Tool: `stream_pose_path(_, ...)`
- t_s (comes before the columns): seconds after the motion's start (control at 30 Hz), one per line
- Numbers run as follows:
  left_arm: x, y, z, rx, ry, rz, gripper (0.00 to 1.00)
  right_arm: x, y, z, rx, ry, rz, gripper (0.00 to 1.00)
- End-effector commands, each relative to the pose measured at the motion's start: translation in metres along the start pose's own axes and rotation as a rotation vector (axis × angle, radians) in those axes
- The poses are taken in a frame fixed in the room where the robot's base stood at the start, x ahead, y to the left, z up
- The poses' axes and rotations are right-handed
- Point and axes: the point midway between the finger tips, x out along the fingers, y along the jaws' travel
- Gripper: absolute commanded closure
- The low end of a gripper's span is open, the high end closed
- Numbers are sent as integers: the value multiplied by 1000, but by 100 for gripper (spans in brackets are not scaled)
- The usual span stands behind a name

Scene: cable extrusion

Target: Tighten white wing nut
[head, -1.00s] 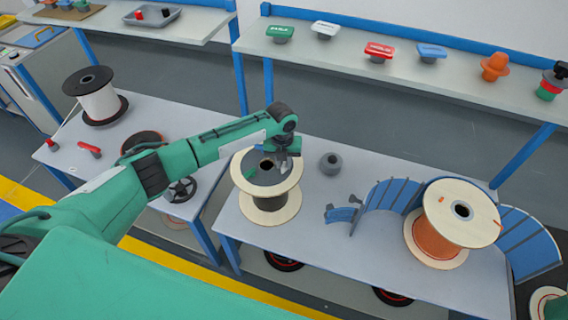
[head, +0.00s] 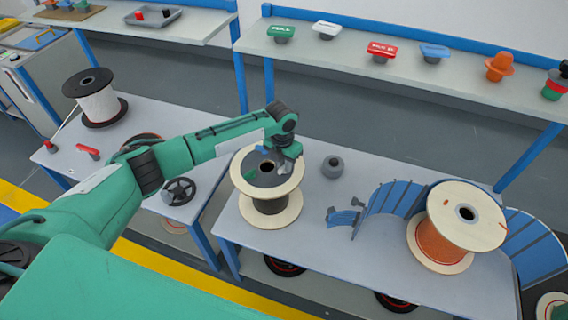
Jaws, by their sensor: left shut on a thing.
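A spool (head: 286,194) with a pale wooden flange stands upright on the middle table, with a dark grey disc (head: 258,181) on top and a dark hole at its centre. A green piece (head: 251,172) and a blue piece (head: 261,148) sit on this disc. My left gripper (head: 288,161) points down over the disc's right side, beside the central hole. It is shut on a small whitish piece, apparently the white wing nut, which the fingers mostly hide. My right gripper is not in view.
A grey knobbed weight (head: 332,167) stands right of the spool. Blue curved panels (head: 393,197) and an orange-wound spool (head: 440,243) fill the table's right. A black-topped white spool (head: 96,99) stands on the left table. Shelves with coloured parts run behind.

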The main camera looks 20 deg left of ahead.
Motion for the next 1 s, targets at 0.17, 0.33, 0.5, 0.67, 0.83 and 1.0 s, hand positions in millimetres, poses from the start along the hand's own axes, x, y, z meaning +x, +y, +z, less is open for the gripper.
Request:
stream_pose_path(0.17,-1,0,0,1,-2,1,100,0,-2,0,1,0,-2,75)
stream_pose_path(0.33,0,0,0,0,-2,1,75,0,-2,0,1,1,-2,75)
stream_pose_path(0.5,0,0,0,0,-1,0,68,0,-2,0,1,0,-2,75)
stream_pose_path(0.67,-1,0,0,0,-1,0,68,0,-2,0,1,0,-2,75)
stream_pose_path(0.83,-15,1,1,0,-3,1,68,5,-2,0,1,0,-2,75)
stream_pose_path(1.0,-49,1,1,1,-6,1,68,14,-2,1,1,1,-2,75)
